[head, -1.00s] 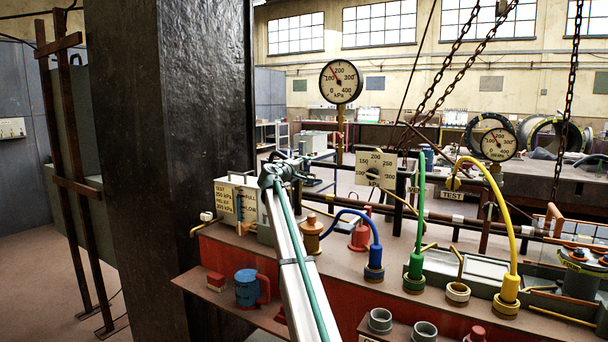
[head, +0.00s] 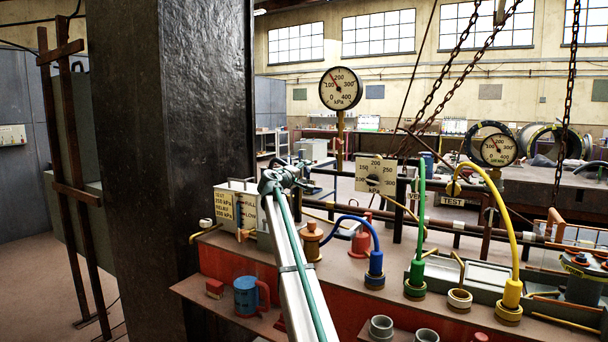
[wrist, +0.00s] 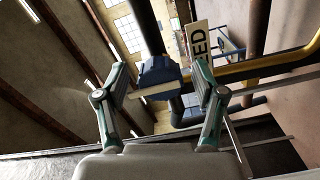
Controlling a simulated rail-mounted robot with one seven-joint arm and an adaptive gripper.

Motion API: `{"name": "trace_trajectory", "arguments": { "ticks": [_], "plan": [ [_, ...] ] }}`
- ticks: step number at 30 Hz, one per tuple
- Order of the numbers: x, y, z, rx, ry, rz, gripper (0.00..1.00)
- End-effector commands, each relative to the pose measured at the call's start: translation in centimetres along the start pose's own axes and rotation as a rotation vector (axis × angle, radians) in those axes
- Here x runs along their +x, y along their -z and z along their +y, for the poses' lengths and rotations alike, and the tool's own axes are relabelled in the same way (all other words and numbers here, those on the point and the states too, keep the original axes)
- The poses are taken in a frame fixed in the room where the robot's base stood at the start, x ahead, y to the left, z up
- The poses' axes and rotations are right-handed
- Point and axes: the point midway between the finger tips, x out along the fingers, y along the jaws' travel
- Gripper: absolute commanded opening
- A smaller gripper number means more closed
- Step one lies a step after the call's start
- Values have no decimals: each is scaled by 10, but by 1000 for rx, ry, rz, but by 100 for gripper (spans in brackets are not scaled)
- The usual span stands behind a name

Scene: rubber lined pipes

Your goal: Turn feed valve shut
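A sign ending in "ED" (wrist: 198,42) hangs in the wrist view, its first letters hidden. Near it a yellow bar, which looks like the valve lever (wrist: 275,68), runs to the right edge, outside my right finger. A blue block with a pale strip (wrist: 158,72) sits on a dark pipe, between and beyond my fingertips; I cannot tell if it is part of the feed valve. My gripper (wrist: 160,68) is open, with nothing seen held. In the head view my gripper (head: 290,176) is small, above the bench's back; the feed valve cannot be made out clearly there.
A round gauge (head: 340,88) stands behind my gripper, a square dial plate (head: 376,175) to its right. Blue (head: 352,220), green (head: 420,225) and yellow hoses (head: 508,225) arch over the bench. A dark column (head: 170,150) stands left. Chains (head: 455,75) hang at right.

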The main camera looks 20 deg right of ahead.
Motion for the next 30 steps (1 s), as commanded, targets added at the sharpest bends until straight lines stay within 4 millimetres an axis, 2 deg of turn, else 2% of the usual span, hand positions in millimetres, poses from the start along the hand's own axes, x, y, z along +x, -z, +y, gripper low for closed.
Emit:
{"name": "trace_trajectory", "arguments": {
  "ticks": [6, 11, 24, 30],
  "plan": [
    [-2, 0, 0, -1, 0, 1, 69],
    [-15, -1, 0, -1, 0, 1, 69],
    [-95, -2, -1, 0, 0, 2, 69],
    [-116, -1, 0, 0, 0, 1, 69]
  ]
}}
